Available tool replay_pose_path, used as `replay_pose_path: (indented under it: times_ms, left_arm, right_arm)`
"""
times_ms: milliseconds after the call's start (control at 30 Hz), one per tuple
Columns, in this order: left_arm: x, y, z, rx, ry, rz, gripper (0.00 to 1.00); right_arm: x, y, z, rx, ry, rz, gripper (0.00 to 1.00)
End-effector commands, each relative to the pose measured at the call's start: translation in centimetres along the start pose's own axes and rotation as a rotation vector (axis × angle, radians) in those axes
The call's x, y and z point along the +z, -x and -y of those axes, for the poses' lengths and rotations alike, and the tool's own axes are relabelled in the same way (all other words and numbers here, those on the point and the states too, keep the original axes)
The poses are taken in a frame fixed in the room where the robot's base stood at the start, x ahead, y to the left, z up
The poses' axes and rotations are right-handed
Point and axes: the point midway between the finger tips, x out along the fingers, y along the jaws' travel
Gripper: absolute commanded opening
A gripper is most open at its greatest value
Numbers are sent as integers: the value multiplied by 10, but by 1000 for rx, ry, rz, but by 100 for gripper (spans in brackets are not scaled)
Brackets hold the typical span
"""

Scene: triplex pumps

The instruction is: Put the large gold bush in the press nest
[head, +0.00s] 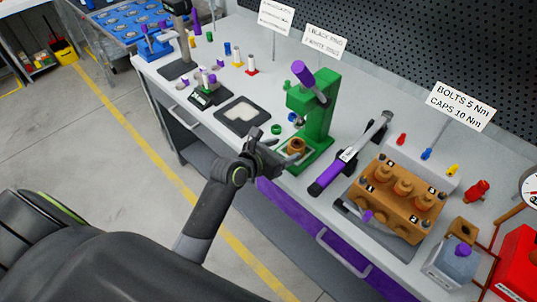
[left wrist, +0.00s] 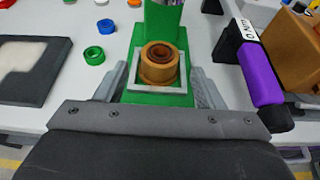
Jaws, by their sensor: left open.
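The large gold bush (left wrist: 160,63) stands upright within a pale square frame (left wrist: 157,88), which looks like the press nest, on the green press's base. In the head view the bush (head: 296,146) is at the foot of the green press (head: 318,110). Whether it is fully seated is hard to tell. My left gripper (head: 281,150) is open in front of the press. In the left wrist view its fingers (left wrist: 160,84) lie on either side of the frame and bush, apart from the bush. My right gripper is not in view.
A green ring (left wrist: 94,54) and a blue ring (left wrist: 105,26) lie left of the press. A dark tray with a pale inset (head: 243,115) is further left. A purple-handled torque wrench (head: 326,178) and a gold pump block (head: 398,195) are on the right.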

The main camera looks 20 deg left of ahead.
Motion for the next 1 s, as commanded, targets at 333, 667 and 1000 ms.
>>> replay_pose_path:
  times_ms: [333, 667, 1000]
  left_arm:
    - [0, 55, 0, 0, -1, -1, 63]
    - [0, 65, 0, -1, 0, -1, 63]
    - [-67, 45, -17, 37, -247, -128, 63]
  right_arm:
    - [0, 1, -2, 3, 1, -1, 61]
    - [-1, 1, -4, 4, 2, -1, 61]
    - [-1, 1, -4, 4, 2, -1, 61]
